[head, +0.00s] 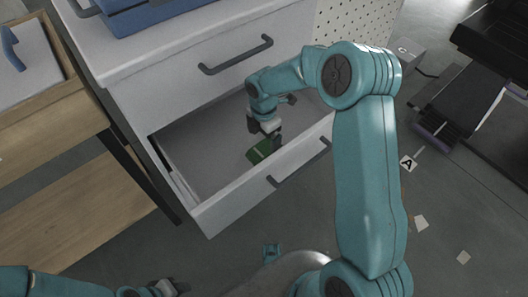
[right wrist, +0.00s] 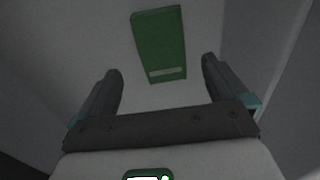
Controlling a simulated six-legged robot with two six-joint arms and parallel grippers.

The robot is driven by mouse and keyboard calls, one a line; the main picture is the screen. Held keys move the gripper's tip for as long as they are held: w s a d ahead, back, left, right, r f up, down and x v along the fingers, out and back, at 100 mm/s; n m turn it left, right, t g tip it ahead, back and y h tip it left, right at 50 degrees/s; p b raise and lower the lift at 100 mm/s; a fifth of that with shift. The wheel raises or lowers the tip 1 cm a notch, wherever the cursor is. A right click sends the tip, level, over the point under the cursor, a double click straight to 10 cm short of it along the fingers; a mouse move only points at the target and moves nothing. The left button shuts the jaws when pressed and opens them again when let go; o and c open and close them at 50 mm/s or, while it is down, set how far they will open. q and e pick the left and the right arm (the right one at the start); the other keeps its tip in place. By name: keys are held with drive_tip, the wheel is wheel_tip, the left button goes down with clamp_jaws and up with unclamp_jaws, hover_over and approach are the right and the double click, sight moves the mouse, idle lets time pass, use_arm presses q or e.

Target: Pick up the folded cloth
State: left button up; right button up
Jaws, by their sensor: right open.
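The folded cloth (head: 259,153) is a green rectangle with a pale stripe near one end. It lies on the floor of the open drawer (head: 222,212) in the head view. In the right wrist view the cloth (right wrist: 158,38) lies beyond the fingertips, roughly centred between them. My right gripper (head: 265,136) is inside the drawer above the cloth, open and empty, and hides part of it in the head view. My left gripper (head: 165,288) is at the bottom edge, small and cut off, and its jaws are unclear.
The drawer's front wall and handle (head: 298,164) stand close to my right gripper. A shut drawer with a dark handle (head: 236,55) is above. A blue case (head: 160,12) is on the cabinet top. A wooden workbench (head: 60,200) stands at left. A black machine (head: 490,90) stands at right.

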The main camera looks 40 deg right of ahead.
sight(265, 148)
drive_tip(key=f+b, duration=0.2)
drive_tip(key=f, duration=0.3)
drive_tip(key=shift+s+f, duration=0.2)
drive_tip(key=shift+r, duration=0.1)
drive_tip(key=c, duration=1.1)
drive_tip(key=shift+r, duration=0.15)
wheel_tip(265, 148, up, 20)
drive_tip(key=p, duration=0.6)
